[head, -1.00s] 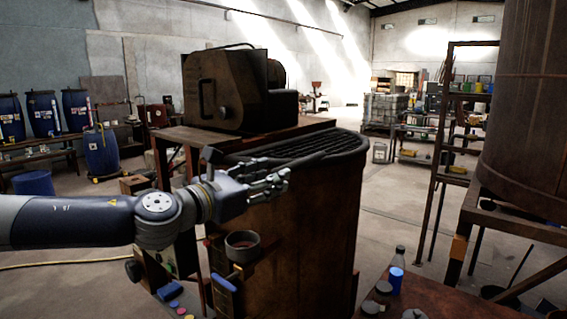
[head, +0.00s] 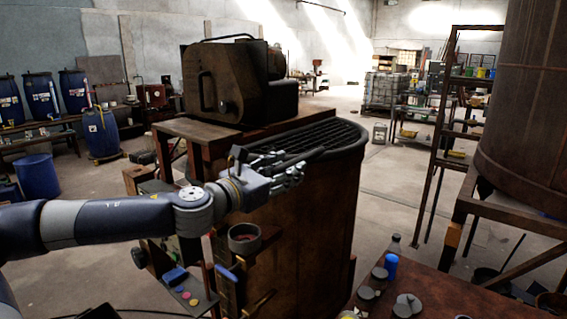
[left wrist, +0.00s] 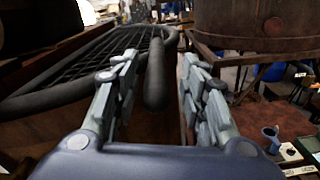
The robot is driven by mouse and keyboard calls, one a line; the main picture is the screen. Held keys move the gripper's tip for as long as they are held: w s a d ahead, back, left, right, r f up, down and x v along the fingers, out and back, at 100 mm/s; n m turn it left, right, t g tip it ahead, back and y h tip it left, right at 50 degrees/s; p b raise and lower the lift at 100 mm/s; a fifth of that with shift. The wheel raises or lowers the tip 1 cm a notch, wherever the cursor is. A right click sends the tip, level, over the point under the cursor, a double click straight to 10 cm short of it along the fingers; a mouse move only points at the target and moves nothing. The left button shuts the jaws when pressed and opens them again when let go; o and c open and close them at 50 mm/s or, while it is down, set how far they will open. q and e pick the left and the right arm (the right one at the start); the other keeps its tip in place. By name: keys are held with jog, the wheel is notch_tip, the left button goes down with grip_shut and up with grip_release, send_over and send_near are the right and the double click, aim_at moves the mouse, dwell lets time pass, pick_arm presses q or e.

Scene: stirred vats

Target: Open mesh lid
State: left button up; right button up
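The dark mesh lid (head: 318,138) lies flat and closed on top of the rusty brown vat (head: 310,220) in the head view. Its thick rim and mesh (left wrist: 85,62) show at the left of the left wrist view. My left gripper (head: 292,172) is at the near edge of the lid. In the left wrist view its two fingers (left wrist: 158,62) stand apart, and a dark rounded bar (left wrist: 155,85) at the lid's edge shows between them. I cannot tell whether they touch the bar. My right gripper is not in view.
A motor housing (head: 235,82) stands on a frame behind the vat. A cup-like fitting (head: 244,238) and a control panel (head: 190,290) are on the vat's near side. A table with a bottle (head: 391,262) and jars is at front right; a large tank (head: 530,100) stands beyond.

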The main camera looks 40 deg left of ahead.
pick_arm(q)
jog(key=shift+w+a, duration=0.1)
jog(key=shift+a, duration=0.05)
jog(key=shift+c, duration=0.4)
grip_shut()
jog(key=shift+r, duration=0.15)
